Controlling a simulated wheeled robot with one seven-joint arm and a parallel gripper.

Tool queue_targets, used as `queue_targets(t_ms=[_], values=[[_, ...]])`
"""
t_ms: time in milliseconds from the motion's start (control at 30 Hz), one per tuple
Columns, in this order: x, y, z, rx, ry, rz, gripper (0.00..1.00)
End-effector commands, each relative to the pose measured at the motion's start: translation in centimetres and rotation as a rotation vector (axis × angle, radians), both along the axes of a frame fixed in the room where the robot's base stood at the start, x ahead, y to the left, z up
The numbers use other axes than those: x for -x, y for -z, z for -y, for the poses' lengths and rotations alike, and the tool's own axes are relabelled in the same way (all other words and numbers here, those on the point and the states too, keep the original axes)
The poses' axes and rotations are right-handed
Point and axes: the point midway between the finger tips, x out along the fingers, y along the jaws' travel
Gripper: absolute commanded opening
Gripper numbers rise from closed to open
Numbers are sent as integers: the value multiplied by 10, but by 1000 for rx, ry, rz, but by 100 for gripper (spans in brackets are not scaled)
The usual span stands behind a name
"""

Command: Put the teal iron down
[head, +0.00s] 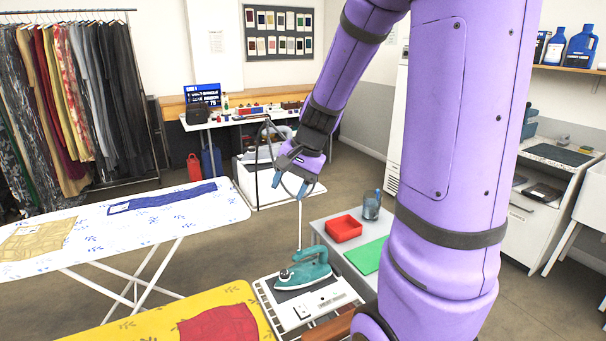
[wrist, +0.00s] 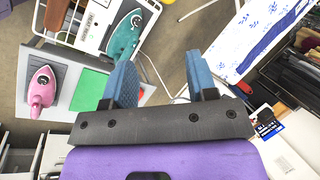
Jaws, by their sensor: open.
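The teal iron (head: 304,271) rests flat on a dark pad (head: 281,294) at the end of the yellow-covered ironing board, its cord rising behind it. The wrist view also shows the teal iron (wrist: 124,38), beyond the left fingertip and apart from it. My gripper (head: 290,184) hangs well above and behind the iron in the head view. In the wrist view my gripper (wrist: 160,66) has its two blue fingers spread, with nothing between them.
A pink iron (wrist: 42,88) stands there in the wrist view. A white ironing board (head: 150,228) with garments is at left.

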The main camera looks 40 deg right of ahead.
Motion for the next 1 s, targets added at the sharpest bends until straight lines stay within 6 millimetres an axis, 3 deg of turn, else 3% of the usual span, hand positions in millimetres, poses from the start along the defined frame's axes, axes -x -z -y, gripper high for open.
queue_targets(t_ms=[33,200,500,733,1000], values=[[7,-15,-14,31,-64,27,53],[38,-53,-52,142,-275,95,53],[106,-99,-99,368,-608,215,53],[151,-118,-113,533,-788,290,53],[168,-122,-115,603,-851,316,53]])
